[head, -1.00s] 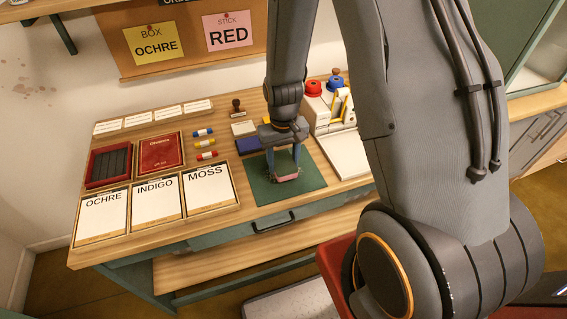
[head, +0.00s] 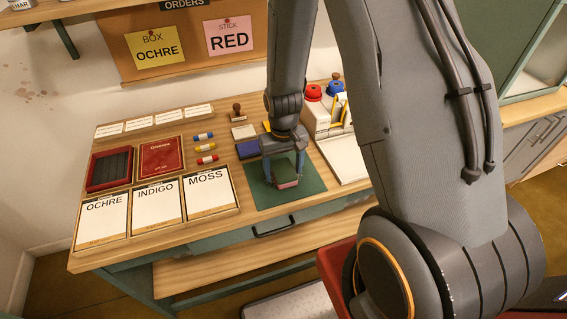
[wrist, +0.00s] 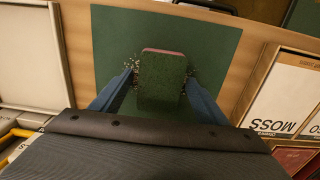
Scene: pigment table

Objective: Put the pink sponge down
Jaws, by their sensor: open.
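The pink sponge (head: 287,184) rests on the green mat (head: 312,184), near the mat's middle. In the wrist view the sponge (wrist: 163,80) shows a dark green face with a thin pink edge at its far end. My gripper (head: 286,176) is low over the mat, with one finger on each side of the sponge. In the wrist view my gripper's blue fingers (wrist: 160,88) are spread, with a gap between each and the sponge. Small pale specks show on the mat beside the fingers.
Labelled trays, Ochre (head: 101,217), Indigo (head: 154,207) and Moss (head: 208,192), stand left of the mat. A white rack with red and blue knobs (head: 318,115) stands behind right. The mat around the sponge is mostly bare.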

